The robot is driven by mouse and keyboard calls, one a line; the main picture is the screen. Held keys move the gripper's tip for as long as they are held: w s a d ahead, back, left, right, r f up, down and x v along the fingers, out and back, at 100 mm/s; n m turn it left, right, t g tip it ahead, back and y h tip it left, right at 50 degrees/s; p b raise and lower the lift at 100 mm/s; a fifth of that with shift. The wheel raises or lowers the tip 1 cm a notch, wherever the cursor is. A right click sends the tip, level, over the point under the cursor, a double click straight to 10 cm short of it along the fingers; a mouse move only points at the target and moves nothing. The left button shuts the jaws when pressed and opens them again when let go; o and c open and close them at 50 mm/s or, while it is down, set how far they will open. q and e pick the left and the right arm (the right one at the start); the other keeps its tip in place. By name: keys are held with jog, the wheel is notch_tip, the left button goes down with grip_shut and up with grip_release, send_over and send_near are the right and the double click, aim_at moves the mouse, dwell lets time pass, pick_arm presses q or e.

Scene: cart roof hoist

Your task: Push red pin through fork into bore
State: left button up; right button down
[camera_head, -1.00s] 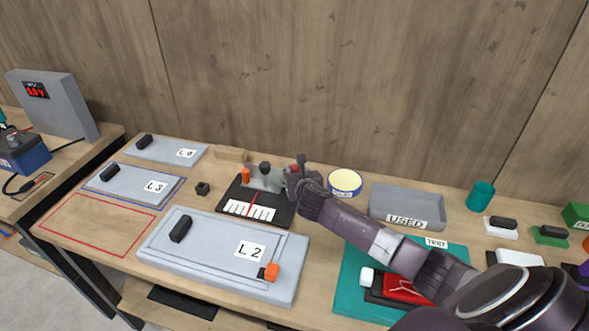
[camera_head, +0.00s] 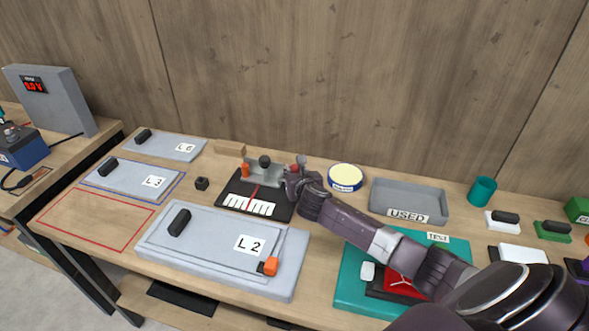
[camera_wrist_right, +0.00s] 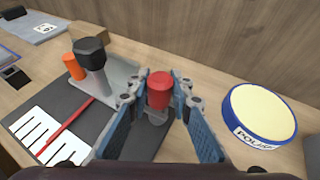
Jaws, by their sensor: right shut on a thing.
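The red pin (camera_wrist_right: 159,90) stands between the two fingers of my right gripper (camera_wrist_right: 160,100) in the right wrist view. My right gripper is shut on it. In the head view, my right gripper (camera_head: 300,178) is at the right end of a grey fixture (camera_head: 264,174) on a black base (camera_head: 284,207). A pale grey piece (camera_wrist_right: 157,117) shows just below the pin; I cannot tell fork from bore there, and the pin's lower end is hidden. A black knob (camera_wrist_right: 91,52) and an orange cylinder (camera_wrist_right: 74,66) stand to the left. My left gripper is not in view.
A white striped scale with a red pointer (camera_head: 250,203) lies on the black base. A round blue-rimmed tin (camera_head: 345,178) stands close to the right of my gripper. The grey USED tray (camera_head: 410,203) is farther right. The L2 panel (camera_head: 215,245) lies in front.

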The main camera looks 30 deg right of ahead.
jog(key=shift+f, duration=0.3)
jog(key=c, duration=1.7)
grip_release()
jog(key=shift+o, duration=0.2)
jog(key=v, duration=1.2)
